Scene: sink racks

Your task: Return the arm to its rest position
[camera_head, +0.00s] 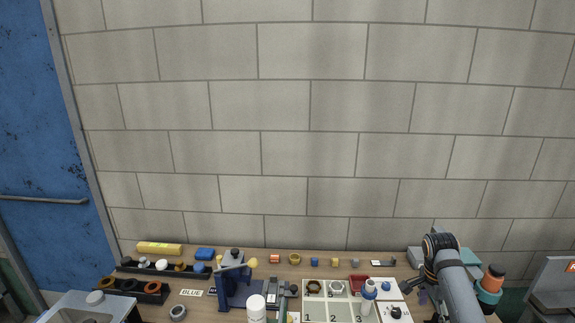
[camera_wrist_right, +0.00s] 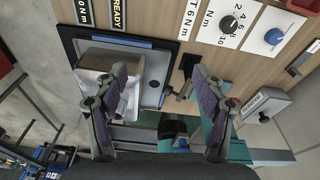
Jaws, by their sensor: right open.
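My right arm (camera_head: 460,275) comes in at the bottom right of the head view and bends over the right part of the bench. My right gripper (camera_head: 419,288) is small and partly hidden there, beside the right end of the bench. In the right wrist view the right gripper (camera_wrist_right: 160,88) has its two purple-padded fingers spread wide apart, with nothing held between them. A metal box (camera_wrist_right: 125,62) on a dark tray (camera_wrist_right: 165,50) lies beyond the fingers, partly behind the left one. My left gripper is not in view.
The wooden bench (camera_head: 345,270) holds small coloured parts, a blue vice-like fixture (camera_head: 235,290), a white bottle (camera_head: 257,308) and a numbered white board (camera_head: 335,308). Orange and teal items (camera_head: 490,285) stand right of my arm. A block wall (camera_head: 310,150) rises behind.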

